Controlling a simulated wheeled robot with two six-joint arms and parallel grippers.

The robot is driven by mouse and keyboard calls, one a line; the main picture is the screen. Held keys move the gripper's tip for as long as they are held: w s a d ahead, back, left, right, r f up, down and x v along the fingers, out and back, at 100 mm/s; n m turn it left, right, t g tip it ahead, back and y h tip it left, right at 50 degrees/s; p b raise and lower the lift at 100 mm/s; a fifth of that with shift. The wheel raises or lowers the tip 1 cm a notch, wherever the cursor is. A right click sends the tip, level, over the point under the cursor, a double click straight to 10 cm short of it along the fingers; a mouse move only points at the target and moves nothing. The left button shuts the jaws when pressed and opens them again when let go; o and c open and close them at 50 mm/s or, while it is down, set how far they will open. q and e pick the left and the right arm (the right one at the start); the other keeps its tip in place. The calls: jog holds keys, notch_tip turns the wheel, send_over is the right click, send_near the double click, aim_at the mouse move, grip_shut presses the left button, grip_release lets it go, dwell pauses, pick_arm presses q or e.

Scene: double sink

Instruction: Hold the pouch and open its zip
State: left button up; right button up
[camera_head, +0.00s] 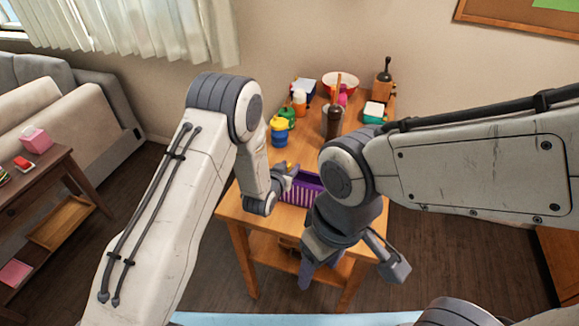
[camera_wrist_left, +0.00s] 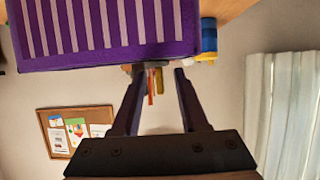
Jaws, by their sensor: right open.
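The pouch is purple with pale stripes; it rests on the wooden table (camera_head: 235,205) in the head view (camera_head: 300,188), partly hidden by my arms. In the left wrist view the pouch (camera_wrist_left: 100,30) fills the upper left, just past my left fingertips. My left gripper (camera_wrist_left: 157,70) has its two fingers apart, with no pouch fabric visible between them. I cannot tell whether a fingertip touches the pouch. My right gripper (camera_head: 350,272) is open and empty, in front of the table's near edge. I cannot make out the zip clearly.
A blue and yellow jar (camera_head: 279,131), a green jar (camera_head: 287,117), a dark cup (camera_head: 333,120) and a red-rimmed bowl (camera_head: 341,84) stand behind the pouch. A sofa (camera_head: 70,115) and side table (camera_head: 35,180) are at left.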

pick_arm(q)
grip_shut()
dwell(4.2)
